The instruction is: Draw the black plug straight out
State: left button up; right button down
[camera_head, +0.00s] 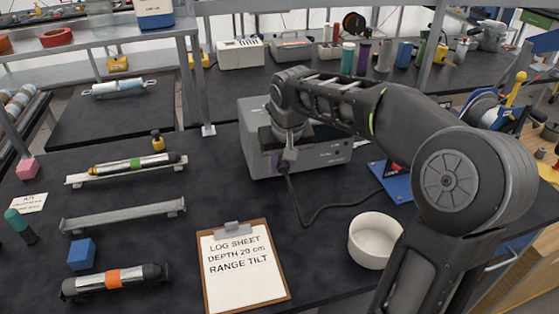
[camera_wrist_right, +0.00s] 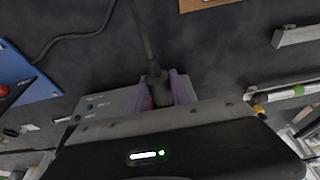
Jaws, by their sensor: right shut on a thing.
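The black plug (camera_wrist_right: 157,88) with its dark cable sits between the two fingers of my right gripper (camera_wrist_right: 160,88) in the right wrist view. The gripper is shut on it. In the head view my right gripper (camera_head: 287,155) points down at the front of the grey box (camera_head: 330,153), and the cable (camera_head: 296,203) hangs from it. The plug is mostly hidden there by the gripper. I cannot tell whether the plug is still in a socket. The box also shows beside the fingers in the right wrist view (camera_wrist_right: 105,104). My left gripper is not in view.
A clipboard log sheet (camera_head: 241,265) lies in front of the box. A white bowl (camera_head: 374,241) stands right of it, near the table edge. The cable runs to a blue board (camera_head: 396,184) at right. Metal rails and instrument tubes lie at left. Dark table is free around the cable.

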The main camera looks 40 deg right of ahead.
aim_at(285, 172)
jog(key=shift+s+a+b, duration=0.3)
jog(key=shift+s+b, duration=0.05)
jog(key=shift+s, duration=0.45)
jog(key=shift+s+a+b, duration=0.25)
jog(key=shift+s+b, duration=0.05)
jog(key=shift+s, duration=0.45)
jog(key=shift+r, duration=0.15)
